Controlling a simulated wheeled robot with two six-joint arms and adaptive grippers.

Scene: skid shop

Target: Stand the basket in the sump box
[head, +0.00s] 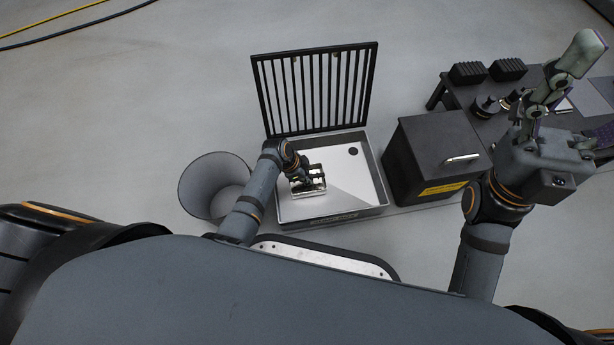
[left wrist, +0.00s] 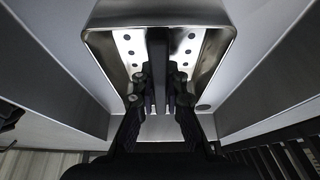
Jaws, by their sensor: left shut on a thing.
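The basket (head: 318,188) is a small shiny metal container with perforated walls and a central handle bar. My left gripper (head: 308,180) is shut on that handle; the left wrist view shows the fingers closed on the bar, inside the basket's rim (left wrist: 96,38). The basket looks level and is over or inside the open sump box (head: 352,178), left of its middle. I cannot tell whether it touches the floor. The sump box is a shallow pale tray with a dark round hole at the back right. My right gripper (head: 585,97) is open and empty, raised at the far right.
A black slatted grate (head: 316,90) stands upright behind the sump box. A grey bin (head: 205,185) is close on the left. A black cabinet (head: 432,150) with a handle stands on the right. A dark bench (head: 455,100) with small parts is beyond it.

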